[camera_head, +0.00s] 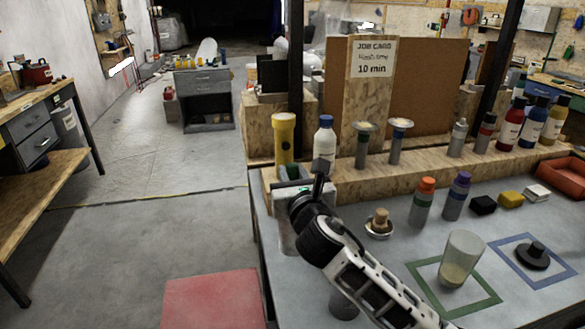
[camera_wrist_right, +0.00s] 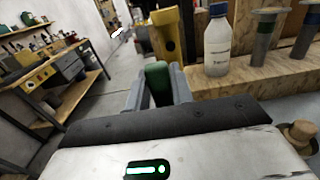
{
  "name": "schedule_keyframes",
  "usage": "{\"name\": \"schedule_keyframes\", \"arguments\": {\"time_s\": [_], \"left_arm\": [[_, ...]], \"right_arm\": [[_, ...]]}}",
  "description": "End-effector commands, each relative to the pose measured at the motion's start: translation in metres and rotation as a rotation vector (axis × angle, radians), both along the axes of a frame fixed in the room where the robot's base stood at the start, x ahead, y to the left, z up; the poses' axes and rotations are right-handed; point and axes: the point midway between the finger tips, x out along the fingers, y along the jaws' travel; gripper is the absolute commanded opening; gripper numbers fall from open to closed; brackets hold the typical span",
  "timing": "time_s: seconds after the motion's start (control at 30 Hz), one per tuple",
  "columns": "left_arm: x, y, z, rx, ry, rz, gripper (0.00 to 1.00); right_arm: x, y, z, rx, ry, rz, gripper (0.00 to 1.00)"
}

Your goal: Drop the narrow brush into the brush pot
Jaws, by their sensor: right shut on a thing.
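My right gripper (camera_head: 296,190) is over the left edge of the grey table, in front of the yellow torch. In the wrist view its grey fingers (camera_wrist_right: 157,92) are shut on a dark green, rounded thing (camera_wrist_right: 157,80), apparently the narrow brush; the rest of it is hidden. The head view does not show the held thing clearly. A clear, tapered cup (camera_head: 463,258) with a beige layer in its bottom stands inside a green square outline; it may be the brush pot, but I cannot tell for sure. My left gripper is not in view.
The yellow torch (camera_head: 284,136) and a white bottle (camera_head: 324,141) stand close behind my gripper. A wooden stopper (camera_head: 379,220) sits on a small dish. Orange-capped (camera_head: 422,203) and purple-capped (camera_head: 457,195) bottles stand further right. A black knobbed thing (camera_head: 533,256) lies in a blue outline.

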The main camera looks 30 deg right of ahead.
Motion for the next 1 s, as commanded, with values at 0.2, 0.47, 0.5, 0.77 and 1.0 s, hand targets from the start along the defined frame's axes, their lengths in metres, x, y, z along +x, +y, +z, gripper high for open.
{"name": "schedule_keyframes", "arguments": {"time_s": [0.2,0.47,0.5,0.77,1.0], "left_arm": [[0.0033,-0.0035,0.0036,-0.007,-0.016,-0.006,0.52],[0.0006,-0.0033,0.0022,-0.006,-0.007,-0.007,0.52],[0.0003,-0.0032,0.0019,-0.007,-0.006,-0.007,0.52],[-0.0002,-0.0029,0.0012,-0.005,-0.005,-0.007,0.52],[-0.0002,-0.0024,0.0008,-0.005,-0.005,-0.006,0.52]], "right_arm": [[0.0000,-0.0002,-0.0069,0.000,-0.001,0.000,0.00],[0.0001,-0.0001,-0.0068,-0.001,0.000,0.000,0.26],[0.0001,-0.0001,-0.0068,-0.001,0.000,0.000,0.37],[0.0001,0.0000,-0.0067,0.000,0.000,0.000,0.48],[0.0001,0.0000,-0.0067,-0.001,0.000,0.000,0.48]]}}
